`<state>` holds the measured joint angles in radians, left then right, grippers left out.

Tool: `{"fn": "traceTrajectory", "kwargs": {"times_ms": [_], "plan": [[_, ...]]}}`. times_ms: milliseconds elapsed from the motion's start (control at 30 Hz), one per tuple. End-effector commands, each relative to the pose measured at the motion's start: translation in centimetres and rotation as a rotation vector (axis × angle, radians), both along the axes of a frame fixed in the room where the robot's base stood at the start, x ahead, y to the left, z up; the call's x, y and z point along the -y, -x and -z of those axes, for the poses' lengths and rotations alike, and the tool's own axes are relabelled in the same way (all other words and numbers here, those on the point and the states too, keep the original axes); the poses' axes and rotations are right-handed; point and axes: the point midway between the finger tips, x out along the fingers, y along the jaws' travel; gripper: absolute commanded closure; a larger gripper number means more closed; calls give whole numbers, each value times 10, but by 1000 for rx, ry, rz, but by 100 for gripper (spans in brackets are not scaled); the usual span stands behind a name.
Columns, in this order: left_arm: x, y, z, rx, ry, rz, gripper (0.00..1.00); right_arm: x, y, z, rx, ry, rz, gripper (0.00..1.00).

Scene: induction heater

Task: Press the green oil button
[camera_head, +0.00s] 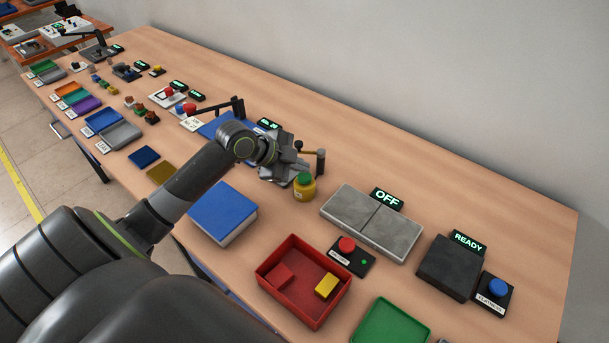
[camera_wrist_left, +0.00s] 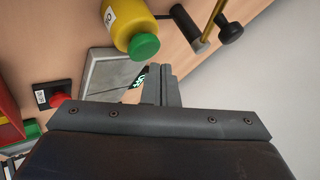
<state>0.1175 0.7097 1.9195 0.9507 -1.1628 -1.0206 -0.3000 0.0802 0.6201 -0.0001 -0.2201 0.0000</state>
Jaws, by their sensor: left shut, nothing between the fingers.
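The green oil button (camera_head: 305,178) is the round green cap on a yellow oil bottle (camera_head: 304,191), upright on the bench just right of my left gripper in the head view. In the left wrist view the green cap (camera_wrist_left: 144,47) and the yellow bottle (camera_wrist_left: 127,18) show at the top, left of the fingertips. My left gripper (camera_head: 290,172) is shut and empty. Its closed fingers (camera_wrist_left: 163,72) also show in the left wrist view, apart in the picture from the cap. I cannot tell their height over it. My right gripper is not in view.
A lever with a dark knob (camera_head: 320,162) stands close behind the bottle. A grey two-part plate (camera_head: 370,222) with an OFF display (camera_head: 387,199) lies to the right. A blue block (camera_head: 222,212), red tray (camera_head: 303,281) and red button (camera_head: 346,244) are nearer the front.

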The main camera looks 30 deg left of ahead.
Motion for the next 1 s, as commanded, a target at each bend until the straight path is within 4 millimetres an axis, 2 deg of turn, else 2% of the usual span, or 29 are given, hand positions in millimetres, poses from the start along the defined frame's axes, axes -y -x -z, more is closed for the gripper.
{"fn": "traceTrajectory", "kwargs": {"times_ms": [1000], "plan": [[0, 0, 9, 0, 0, 0, 100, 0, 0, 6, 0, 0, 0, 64]]}}
